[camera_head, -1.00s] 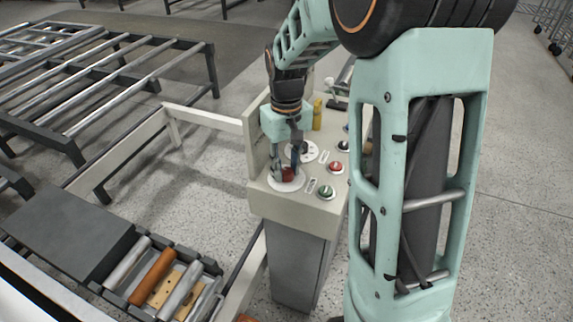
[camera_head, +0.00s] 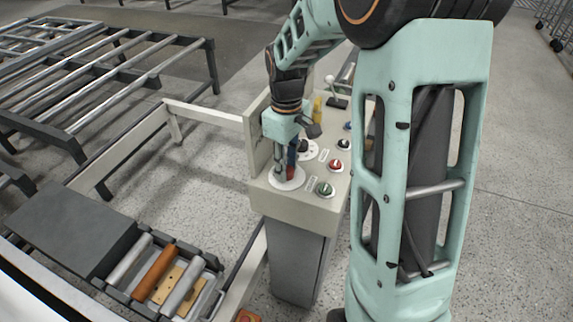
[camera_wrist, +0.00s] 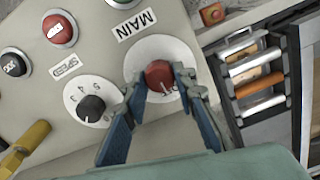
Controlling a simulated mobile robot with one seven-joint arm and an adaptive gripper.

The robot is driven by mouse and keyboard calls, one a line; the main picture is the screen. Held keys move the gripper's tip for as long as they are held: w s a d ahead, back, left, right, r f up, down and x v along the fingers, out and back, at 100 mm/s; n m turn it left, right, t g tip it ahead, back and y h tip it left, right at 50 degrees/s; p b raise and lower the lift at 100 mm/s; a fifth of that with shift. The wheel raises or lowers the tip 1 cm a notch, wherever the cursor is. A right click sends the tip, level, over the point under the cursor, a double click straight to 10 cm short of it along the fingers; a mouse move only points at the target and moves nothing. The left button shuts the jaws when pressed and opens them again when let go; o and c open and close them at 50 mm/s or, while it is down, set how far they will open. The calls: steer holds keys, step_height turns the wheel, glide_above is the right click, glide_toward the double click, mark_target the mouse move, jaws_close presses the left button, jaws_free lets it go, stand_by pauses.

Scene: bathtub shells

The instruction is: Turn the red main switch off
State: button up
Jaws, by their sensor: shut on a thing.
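The red main switch (camera_wrist: 158,75) is a round red knob with a pale mark, set in a white round plate (camera_wrist: 140,55) beside the label "MAIN" (camera_wrist: 131,25). My gripper (camera_wrist: 160,78) has one finger on each side of the knob and is shut on it in the wrist view. In the head view, my gripper (camera_head: 286,168) reaches down onto the white plate (camera_head: 285,181) at the near left corner of the control panel (camera_head: 310,205). The fingers mostly hide the knob there.
A black "SPEED" knob (camera_wrist: 92,108) sits beside the main switch. A red button (camera_head: 335,165) and a green button (camera_head: 325,189) are to its right. A yellow handle (camera_wrist: 25,147) stands on the panel. A raised panel wall (camera_head: 258,138) rises left of my gripper.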

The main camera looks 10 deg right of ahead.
steer(key=o, duration=1.2)
steer(key=shift+c, duration=0.2)
steer(key=shift+r, duration=0.1)
step_height(320, 180, up, 12)
